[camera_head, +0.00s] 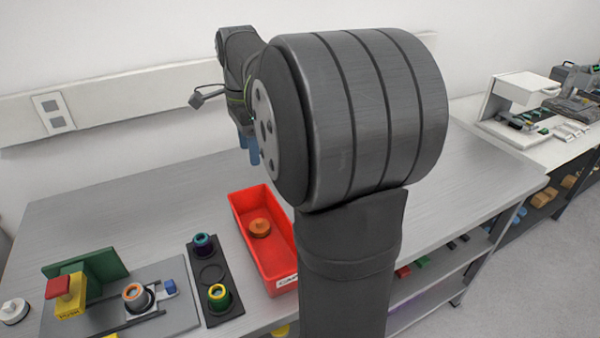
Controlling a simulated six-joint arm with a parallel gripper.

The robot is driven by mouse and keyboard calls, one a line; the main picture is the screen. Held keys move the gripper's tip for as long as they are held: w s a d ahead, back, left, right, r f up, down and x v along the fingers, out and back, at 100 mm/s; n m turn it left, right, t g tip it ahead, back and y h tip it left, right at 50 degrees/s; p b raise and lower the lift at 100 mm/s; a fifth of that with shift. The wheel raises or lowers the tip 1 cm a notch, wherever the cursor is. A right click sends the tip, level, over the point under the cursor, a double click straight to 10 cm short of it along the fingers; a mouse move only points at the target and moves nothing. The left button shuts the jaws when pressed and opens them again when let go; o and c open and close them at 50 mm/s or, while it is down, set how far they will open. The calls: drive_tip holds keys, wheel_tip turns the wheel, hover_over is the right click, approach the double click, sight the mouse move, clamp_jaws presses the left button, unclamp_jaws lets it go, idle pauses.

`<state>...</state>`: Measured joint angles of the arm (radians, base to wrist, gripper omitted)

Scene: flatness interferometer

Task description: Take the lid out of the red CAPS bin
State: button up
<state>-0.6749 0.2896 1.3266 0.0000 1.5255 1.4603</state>
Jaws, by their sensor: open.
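The red CAPS bin (284,272) stands on the grey bench, its white label partly cut off by my arm. My gripper (249,150) shows as blue fingers, open, beyond and above the bin's far end. It is apart from the lid, and I see nothing between the fingers. My arm hides the bin's right side and part of its near end.
Left of the bin is a dark rack (209,313) with two ringed cylindrical parts and an empty round place. Further left is a grey fixture plate (180,316) with a green block, a yellow-red part and a cup-like piece. The bench behind the bin is clear.

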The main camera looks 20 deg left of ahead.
drive_tip(key=n, duration=2.3)
hover_over(258, 220)
wheel_tip(258, 220, down, 7)
wheel_tip(258, 220, down, 12)
drive_tip(key=shift+s+d+r, duration=0.1)
drive_tip(key=shift+d+r, duration=0.05)
drive_tip(key=shift+r, duration=0.1)
drive_tip(key=shift+f, duration=2.75)
drive_tip(key=shift+c, duration=0.3)
drive_tip(key=c, duration=0.6)
